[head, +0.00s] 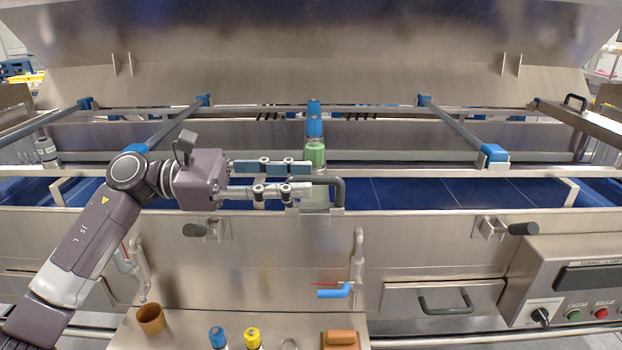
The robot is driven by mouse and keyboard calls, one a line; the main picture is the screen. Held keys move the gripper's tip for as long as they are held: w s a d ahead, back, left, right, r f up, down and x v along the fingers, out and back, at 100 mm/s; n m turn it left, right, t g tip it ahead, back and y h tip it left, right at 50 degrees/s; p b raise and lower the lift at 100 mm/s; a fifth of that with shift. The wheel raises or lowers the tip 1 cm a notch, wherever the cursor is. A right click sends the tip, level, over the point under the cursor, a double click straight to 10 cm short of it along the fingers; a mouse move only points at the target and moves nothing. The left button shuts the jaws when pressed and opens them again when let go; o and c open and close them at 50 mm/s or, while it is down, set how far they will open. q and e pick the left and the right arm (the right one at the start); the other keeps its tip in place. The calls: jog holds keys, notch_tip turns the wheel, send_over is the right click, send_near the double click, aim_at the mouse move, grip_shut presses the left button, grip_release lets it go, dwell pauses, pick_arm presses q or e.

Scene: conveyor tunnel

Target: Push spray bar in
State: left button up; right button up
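The spray bar (315,154) appears to be the narrow piece at the middle of the tunnel, with a green block near the front and blue parts (314,118) behind it. A dark bent handle (341,190) stands at its near end, above the front wall. My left gripper (311,179) reaches in from the left with its two fingers apart, one above the other. The fingertips are at the left end of the handle, and the handle's top bar lines up with the gap between them. I cannot tell whether they touch it. My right gripper is not in view.
Two blue-ended rails (460,129) slope over the blue conveyor belt (420,192). Black-knobbed latches (522,229) sit on the front wall. A blue-handled valve (335,291) hangs below. A shelf (185,330) holds a brown cup (151,319) and bottles. A control panel (575,290) is at right.

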pick_arm(q)
jog(key=a, duration=0.9)
jog(key=shift+f, duration=0.1)
